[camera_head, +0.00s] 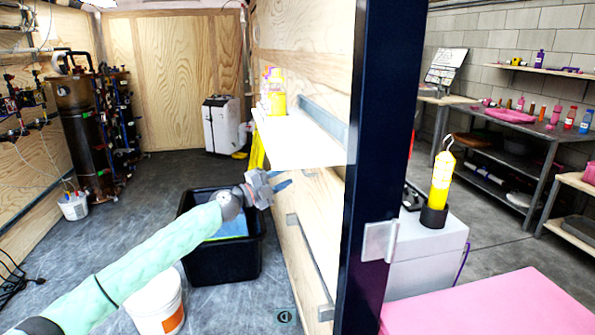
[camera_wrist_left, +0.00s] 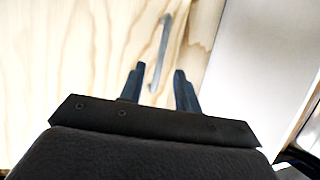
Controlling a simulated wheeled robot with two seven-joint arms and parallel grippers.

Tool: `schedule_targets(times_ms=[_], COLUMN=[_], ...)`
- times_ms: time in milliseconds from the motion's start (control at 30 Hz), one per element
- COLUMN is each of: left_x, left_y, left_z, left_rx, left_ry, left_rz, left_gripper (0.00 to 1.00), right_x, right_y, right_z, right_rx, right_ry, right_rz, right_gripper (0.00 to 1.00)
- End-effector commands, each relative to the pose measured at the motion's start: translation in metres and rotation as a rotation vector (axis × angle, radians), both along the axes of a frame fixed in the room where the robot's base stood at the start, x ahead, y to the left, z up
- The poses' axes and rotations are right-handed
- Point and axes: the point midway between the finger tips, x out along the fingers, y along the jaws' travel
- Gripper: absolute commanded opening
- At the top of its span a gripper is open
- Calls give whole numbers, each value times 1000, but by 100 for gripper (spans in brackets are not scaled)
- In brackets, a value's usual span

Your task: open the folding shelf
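The folding shelf (camera_head: 302,143) is a white panel on the plywood wall, standing out from it, with its top visible in the head view. A plain white panel, probably its underside, shows at the right of the left wrist view (camera_wrist_left: 268,65). My left gripper (camera_head: 284,183) is just below the shelf, close to the plywood. In the left wrist view its two dark fingers (camera_wrist_left: 158,80) are apart with nothing held between them. A thin grey metal bar (camera_wrist_left: 161,50) on the wood lies beyond the fingertips. I cannot tell whether the gripper touches anything. My right gripper is out of view.
Yellow bottles (camera_head: 275,92) stand at the shelf's far end. A dark post (camera_head: 378,150) edges the wall on the right. A black tub (camera_head: 232,268) and a white bucket (camera_head: 158,303) stand on the floor below my left arm. A pink surface (camera_head: 490,305) is at lower right.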

Motion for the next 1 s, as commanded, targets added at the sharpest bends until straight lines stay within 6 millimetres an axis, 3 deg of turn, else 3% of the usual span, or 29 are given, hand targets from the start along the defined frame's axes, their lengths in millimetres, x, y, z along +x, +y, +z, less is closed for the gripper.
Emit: schedule_targets(times_ms=[300,767,800,967,1000], left_x=[26,34,34,34,34], left_y=[-35,-44,-44,-44,-44], left_z=[9,10,10,10,10], left_rx=[-1,0,0,0,0], left_ry=[-2,-1,-1,-1,-1], left_rz=[-1,0,0,1,1], left_gripper=[33,33,31,0,0], right_x=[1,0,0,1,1], right_y=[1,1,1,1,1], right_z=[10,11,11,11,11], right_rx=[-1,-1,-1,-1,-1], right_ry=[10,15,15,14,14], right_rz=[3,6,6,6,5], right_gripper=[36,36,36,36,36])
